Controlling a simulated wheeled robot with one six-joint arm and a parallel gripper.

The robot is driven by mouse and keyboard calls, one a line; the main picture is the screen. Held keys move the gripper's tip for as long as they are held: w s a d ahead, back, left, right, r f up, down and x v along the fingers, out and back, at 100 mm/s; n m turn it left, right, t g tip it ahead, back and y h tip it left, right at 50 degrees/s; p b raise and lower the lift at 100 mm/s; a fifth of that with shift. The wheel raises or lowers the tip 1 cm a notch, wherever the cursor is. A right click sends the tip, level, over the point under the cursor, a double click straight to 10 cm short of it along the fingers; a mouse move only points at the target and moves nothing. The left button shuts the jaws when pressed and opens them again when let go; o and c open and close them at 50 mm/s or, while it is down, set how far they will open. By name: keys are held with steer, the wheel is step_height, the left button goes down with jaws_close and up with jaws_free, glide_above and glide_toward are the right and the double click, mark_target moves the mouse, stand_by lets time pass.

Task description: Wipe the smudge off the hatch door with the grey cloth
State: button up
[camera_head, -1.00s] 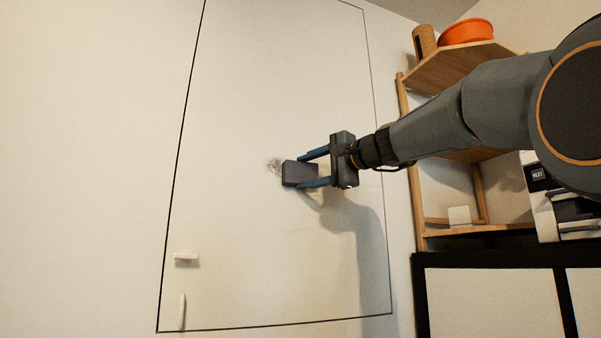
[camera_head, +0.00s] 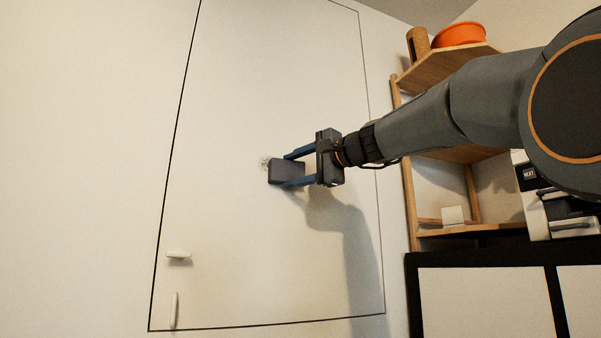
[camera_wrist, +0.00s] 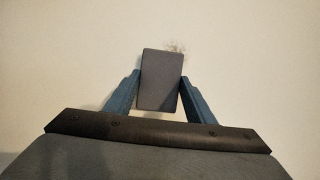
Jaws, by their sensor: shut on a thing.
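The hatch door (camera_head: 250,260) is a cream panel outlined in black on the wall. My gripper (camera_head: 295,169) is shut on the grey cloth (camera_head: 284,173), a folded block, and holds it at the door's middle. The cloth also shows between my fingers in the wrist view (camera_wrist: 160,80). The grey speckled smudge (camera_head: 265,162) shows at the cloth's upper left edge; in the wrist view it shows at the cloth's upper right edge (camera_wrist: 176,46). The cloth hides part of that area. I cannot tell whether the cloth touches the door.
Two white handles (camera_head: 178,254) (camera_head: 174,310) are at the door's lower left. A wooden shelf (camera_head: 440,70) at right holds an orange bowl (camera_head: 460,34) and a white block (camera_head: 453,215). A printer (camera_head: 560,200) stands on a black-framed cabinet (camera_head: 480,258). The door's left side is clear.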

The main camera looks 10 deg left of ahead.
mark_target(276, 169)
steer(key=shift+s+a, duration=0.65)
steer(key=shift+a, duration=0.4)
steer(key=shift+s+a, duration=0.6)
steer(key=shift+a, duration=0.4)
steer(key=shift+s+a, duration=0.65)
steer(key=shift+a, duration=0.4)
steer(key=shift+w+d+b, duration=0.3)
steer(key=shift+w+d, duration=0.65)
steer(key=shift+d, duration=0.6)
steer(key=shift+w+d+b, duration=0.35)
steer(key=shift+w+d, duration=0.65)
steer(key=shift+d, duration=0.6)
steer(key=shift+w+d+b, duration=0.3)
steer(key=shift+w+d, duration=0.65)
steer(key=shift+d, duration=0.6)
steer(key=shift+s+a, duration=0.65)
steer(key=shift+a, duration=0.4)
steer(key=shift+s+a, duration=0.7)
steer(key=shift+a, duration=0.4)
steer(key=shift+s+a, duration=0.65)
steer(key=shift+a, duration=0.4)
steer(key=shift+s+a, duration=0.45)
steer(key=shift+a, duration=0.35)
steer(key=shift+s+a, duration=0.4)
steer(key=shift+a, duration=0.35)
steer(key=shift+s, duration=0.1)
